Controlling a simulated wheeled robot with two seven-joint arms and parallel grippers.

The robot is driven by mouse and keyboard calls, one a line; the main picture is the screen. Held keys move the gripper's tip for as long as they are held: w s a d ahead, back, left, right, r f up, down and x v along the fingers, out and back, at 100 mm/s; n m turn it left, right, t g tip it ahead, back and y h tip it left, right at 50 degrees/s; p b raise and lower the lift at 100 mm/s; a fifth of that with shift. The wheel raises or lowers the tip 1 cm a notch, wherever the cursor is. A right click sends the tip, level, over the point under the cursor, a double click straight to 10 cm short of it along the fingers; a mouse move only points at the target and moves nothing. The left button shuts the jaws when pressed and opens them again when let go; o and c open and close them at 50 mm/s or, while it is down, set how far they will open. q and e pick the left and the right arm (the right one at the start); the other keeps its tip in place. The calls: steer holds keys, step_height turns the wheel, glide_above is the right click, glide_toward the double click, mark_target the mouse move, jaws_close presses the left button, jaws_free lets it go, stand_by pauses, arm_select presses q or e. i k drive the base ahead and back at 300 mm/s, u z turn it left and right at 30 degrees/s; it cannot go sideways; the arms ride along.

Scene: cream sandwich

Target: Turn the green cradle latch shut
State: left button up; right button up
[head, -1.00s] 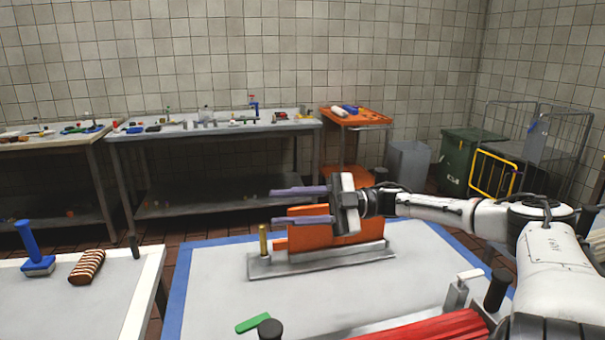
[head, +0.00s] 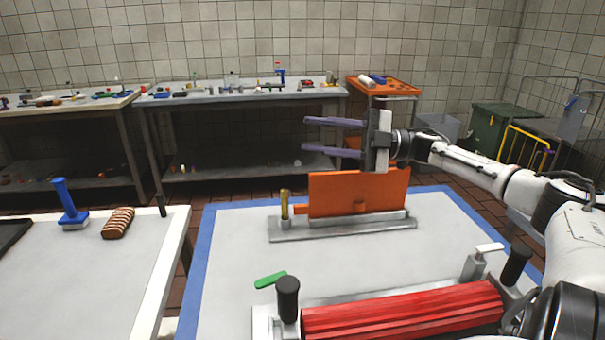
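The green latch (head: 271,280) is a flat green lever at the left end of the metal cradle (head: 262,322), beside a black upright knob (head: 288,298). The lever points out to the left, over the blue-edged mat. A red ribbed roller (head: 400,312) lies in the cradle. My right gripper (head: 318,138) is open, with its two purple fingers apart and pointing left. It is empty, raised above and behind the orange plate, well away from the latch. My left gripper is not in view.
An orange plate (head: 357,192) stands upright in a metal base (head: 340,227) with a brass post (head: 285,204) at its left. A white lever (head: 489,248) is at the cradle's right end. The left table holds a blue-handled tool (head: 66,201) and a striped brown bar (head: 118,222).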

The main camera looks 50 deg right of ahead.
mark_target(265, 282)
steer(key=u, duration=1.6)
steer(key=k, duration=0.45)
steer(key=z, duration=1.25)
